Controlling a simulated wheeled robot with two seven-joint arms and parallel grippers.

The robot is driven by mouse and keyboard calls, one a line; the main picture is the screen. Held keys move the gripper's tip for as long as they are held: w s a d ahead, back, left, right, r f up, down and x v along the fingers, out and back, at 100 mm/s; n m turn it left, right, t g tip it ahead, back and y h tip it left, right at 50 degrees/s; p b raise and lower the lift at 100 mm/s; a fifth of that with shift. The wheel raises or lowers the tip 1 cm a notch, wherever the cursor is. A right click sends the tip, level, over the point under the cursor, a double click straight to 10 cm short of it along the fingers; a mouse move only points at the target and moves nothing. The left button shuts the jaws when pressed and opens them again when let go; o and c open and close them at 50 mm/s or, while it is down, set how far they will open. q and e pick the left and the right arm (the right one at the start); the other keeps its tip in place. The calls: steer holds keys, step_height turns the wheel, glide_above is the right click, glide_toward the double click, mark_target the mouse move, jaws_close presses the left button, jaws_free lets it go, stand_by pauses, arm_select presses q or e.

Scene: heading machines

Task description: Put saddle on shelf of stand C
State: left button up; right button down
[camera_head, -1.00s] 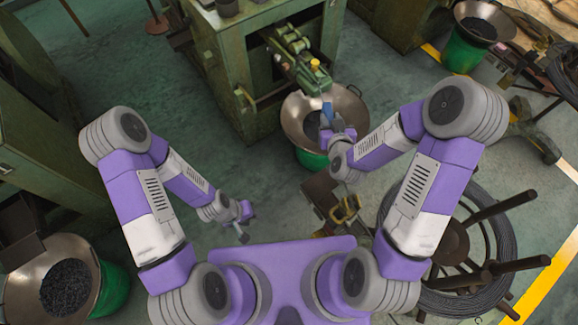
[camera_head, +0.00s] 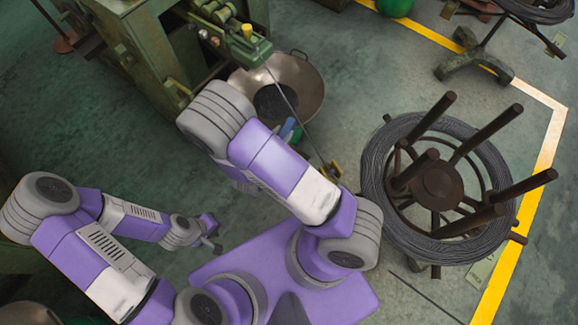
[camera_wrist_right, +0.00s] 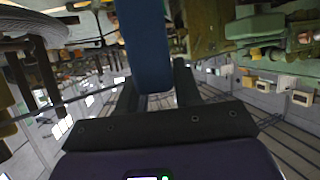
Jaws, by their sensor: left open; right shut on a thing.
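A blue piece (camera_head: 287,128) shows in the head view just beyond my right arm. In the right wrist view the blue piece (camera_wrist_right: 145,45) stands between the dark fingers of my right gripper (camera_wrist_right: 155,90), which is shut on it. I cannot tell its full shape, or for certain that it is the saddle. In the head view my right gripper is mostly hidden behind my own arm. My left gripper (camera_head: 215,246) is open and empty, low over the floor at the left. No stand marked C and no shelf can be made out.
A green machine (camera_head: 165,60) stands at the upper left, with a metal bowl (camera_head: 310,82) beside it. A wire reel (camera_head: 437,180) on a dark spoked stand is at the right. Yellow lines (camera_head: 520,230) mark the floor, which is open along the right.

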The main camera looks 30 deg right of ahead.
arm_select(q)
step_height(320, 180, down, 8)
steer(key=b, duration=0.7)
arm_select(e)
steer(key=f+m, duration=0.1)
steer(key=f, duration=0.2)
steer(key=s+f+g+h, duration=0.1)
steer(key=f, duration=0.3)
steer(key=s+f+m+g, duration=0.1)
steer(key=f, duration=0.3)
steer(key=shift+s+m, duration=0.15)
steer(key=shift+m, duration=0.15)
arm_select(q)
steer(key=shift+f, duration=0.1)
arm_select(e)
steer(key=shift+f, duration=0.2)
steer(key=c, duration=0.8)
jaws_free()
steer(key=shift+r+g, duration=0.2)
steer(key=shift+g, duration=0.1)
arm_select(q)
step_height(320, 180, up, 4)
steer(key=p, duration=0.3)
steer(key=shift+f+p, duration=0.15)
steer(key=shift+p, duration=0.15)
arm_select(e)
steer(key=v, duration=1.2)
steer(key=shift+f, duration=0.15)
